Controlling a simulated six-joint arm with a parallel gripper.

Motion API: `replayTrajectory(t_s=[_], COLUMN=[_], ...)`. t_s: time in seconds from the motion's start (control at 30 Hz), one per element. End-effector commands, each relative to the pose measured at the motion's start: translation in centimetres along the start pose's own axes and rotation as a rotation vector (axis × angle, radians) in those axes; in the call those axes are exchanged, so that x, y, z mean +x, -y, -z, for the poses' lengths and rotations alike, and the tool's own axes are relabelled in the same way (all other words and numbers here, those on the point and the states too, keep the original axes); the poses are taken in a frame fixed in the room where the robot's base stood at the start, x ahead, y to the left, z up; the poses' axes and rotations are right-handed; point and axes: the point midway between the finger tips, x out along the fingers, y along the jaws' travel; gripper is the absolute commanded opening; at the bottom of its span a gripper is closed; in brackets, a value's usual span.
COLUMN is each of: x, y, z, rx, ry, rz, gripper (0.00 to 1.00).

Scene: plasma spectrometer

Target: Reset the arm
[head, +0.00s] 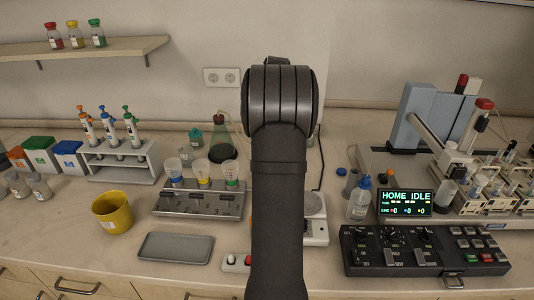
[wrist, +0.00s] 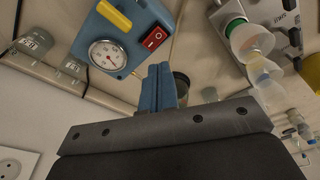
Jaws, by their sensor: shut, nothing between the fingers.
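My gripper (wrist: 158,72) shows in the wrist view as two blue fingers pressed together, with nothing between them. In the head view my dark arm stands upright in the middle of the picture, and the gripper itself is hidden. In the wrist view the fingers point toward the bench, beside a blue box (wrist: 138,62) with a round gauge (wrist: 107,55), a red switch (wrist: 155,38) and a yellow handle. A dark round object lies just behind the fingers. I cannot tell how far the fingertips are from these things.
A pipette rack (head: 120,160), a yellow cup (head: 113,213), a grey tray (head: 175,248) and a stand with several cups (head: 200,205) lie left of my arm. A display (head: 405,205), a control panel (head: 425,252) and sample racks stand right. A shelf (head: 120,47) holds bottles.

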Motion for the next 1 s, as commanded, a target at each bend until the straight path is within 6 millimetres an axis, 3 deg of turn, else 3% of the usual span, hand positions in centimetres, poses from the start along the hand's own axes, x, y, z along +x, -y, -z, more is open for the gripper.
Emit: replayTrajectory(t_s=[0.27,0.7,1.0], x=[0.7,6.3,6.8], y=[0.0,0.0,0.0], z=[-0.1,-1.0,-1.0], rx=[0.0,0.0,0.0], ry=[0.001,0.001,0.0], rz=[0.002,0.002,0.0], gripper=[0.0,0.0,0.0])
